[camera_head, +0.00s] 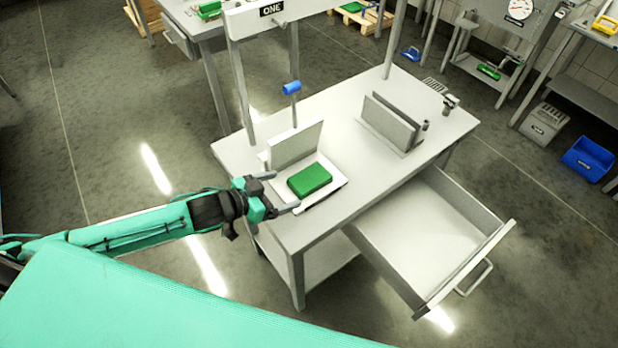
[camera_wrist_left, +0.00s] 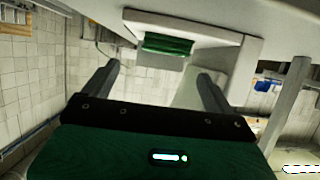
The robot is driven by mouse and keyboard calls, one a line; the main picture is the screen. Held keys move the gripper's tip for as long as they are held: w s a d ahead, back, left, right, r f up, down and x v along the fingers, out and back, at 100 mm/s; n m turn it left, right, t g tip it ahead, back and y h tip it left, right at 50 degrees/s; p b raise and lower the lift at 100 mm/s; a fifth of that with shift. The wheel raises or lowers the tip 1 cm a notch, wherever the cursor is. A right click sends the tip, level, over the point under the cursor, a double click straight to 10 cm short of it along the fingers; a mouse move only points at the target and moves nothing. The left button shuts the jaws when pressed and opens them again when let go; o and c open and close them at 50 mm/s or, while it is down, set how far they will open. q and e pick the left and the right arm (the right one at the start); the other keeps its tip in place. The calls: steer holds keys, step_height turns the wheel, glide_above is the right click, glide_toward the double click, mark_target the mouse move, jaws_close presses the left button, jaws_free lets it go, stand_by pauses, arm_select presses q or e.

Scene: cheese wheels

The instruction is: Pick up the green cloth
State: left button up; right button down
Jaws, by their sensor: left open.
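The green cloth (camera_head: 310,179) is a folded block lying on a white tray (camera_head: 333,184) at the table's near left side. The cloth also shows in the left wrist view (camera_wrist_left: 167,45), ahead of and between the fingers. My left gripper (camera_head: 283,192) is at the near left edge of the table, just left of the cloth. Its two fingers are spread apart with nothing between them, and it does not touch the cloth. The left gripper also shows in its wrist view (camera_wrist_left: 160,85). My right gripper is in neither view.
A grey upright plate (camera_head: 295,145) stands behind the cloth. A blue-topped lever (camera_head: 292,88) rises behind it. More upright plates (camera_head: 390,122) stand farther right on the table (camera_head: 350,105). An open drawer (camera_head: 430,240) juts out at the front right.

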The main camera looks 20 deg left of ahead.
mark_target(302, 183)
arm_select(q)
steer(key=x, duration=0.2)
steer(key=shift+w+d+f, duration=0.15)
steer(key=shift+w+d, duration=0.1)
steer(key=shift+w, duration=0.05)
steer(key=shift+w+d+f+p, duration=0.15)
steer(key=shift+w+p, duration=0.15)
steer(key=shift+w, duration=0.05)
steer(key=shift+a+f+p+x, duration=0.15)
steer(key=shift+p+x, duration=0.15)
steer(key=shift+x, duration=0.85)
steer(key=shift+a+f+p+x, duration=0.1)
steer(key=shift+p+x, duration=0.15)
steer(key=shift+x, duration=0.9)
steer(key=shift+a, duration=0.1)
steer(key=c, duration=1.1)
